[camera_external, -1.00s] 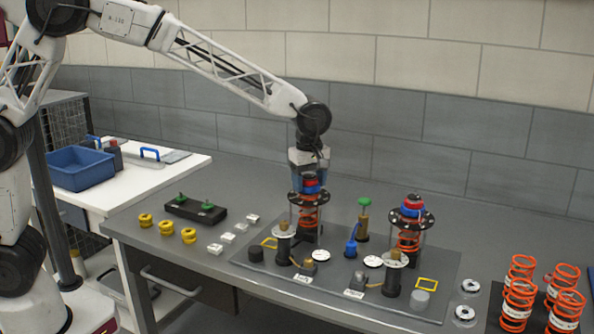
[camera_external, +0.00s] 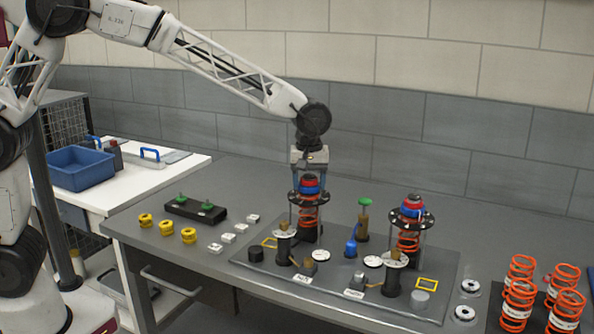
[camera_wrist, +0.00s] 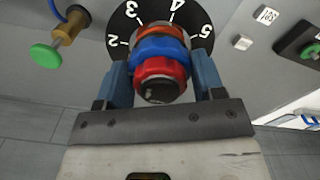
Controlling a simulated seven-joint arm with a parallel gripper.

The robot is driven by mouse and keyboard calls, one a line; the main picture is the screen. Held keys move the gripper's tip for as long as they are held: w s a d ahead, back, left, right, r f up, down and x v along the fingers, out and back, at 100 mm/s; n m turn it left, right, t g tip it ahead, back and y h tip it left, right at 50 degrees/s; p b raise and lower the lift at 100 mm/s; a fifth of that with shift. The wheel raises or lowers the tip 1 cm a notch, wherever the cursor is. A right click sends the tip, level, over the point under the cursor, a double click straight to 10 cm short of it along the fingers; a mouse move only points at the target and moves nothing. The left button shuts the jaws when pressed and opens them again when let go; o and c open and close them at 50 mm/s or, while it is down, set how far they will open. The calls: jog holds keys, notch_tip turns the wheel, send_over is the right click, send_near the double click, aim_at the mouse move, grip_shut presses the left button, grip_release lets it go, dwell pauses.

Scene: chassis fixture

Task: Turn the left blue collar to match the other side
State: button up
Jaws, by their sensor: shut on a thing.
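The left blue collar (camera_external: 309,190) sits below a red cap (camera_external: 308,180) on the left spring assembly. In the wrist view the collar (camera_wrist: 159,50) lies between the two blue fingers of my gripper (camera_wrist: 160,62), which is shut on it from both sides. Beneath it is a black dial (camera_wrist: 199,40) with white numbers; 2, 3, 4 and 5 show, and the rest is hidden. The other blue collar (camera_external: 411,212) is on the right assembly, under its own red cap and above a black plate (camera_external: 427,218). Its setting is too small to read.
A green-topped brass plunger (camera_external: 364,212) stands between the assemblies. Black posts with pale tops (camera_external: 284,233) stand in front on the grey base plate (camera_external: 335,278). Yellow rings (camera_external: 166,228) and white blocks (camera_external: 228,238) lie to the left, loose orange springs (camera_external: 519,275) to the right.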

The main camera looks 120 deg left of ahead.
jog(key=m, duration=1.1)
jog(key=shift+m, duration=0.3)
jog(key=o, duration=0.8)
jog(key=shift+o, duration=0.2)
jog(key=shift+r, duration=3.45)
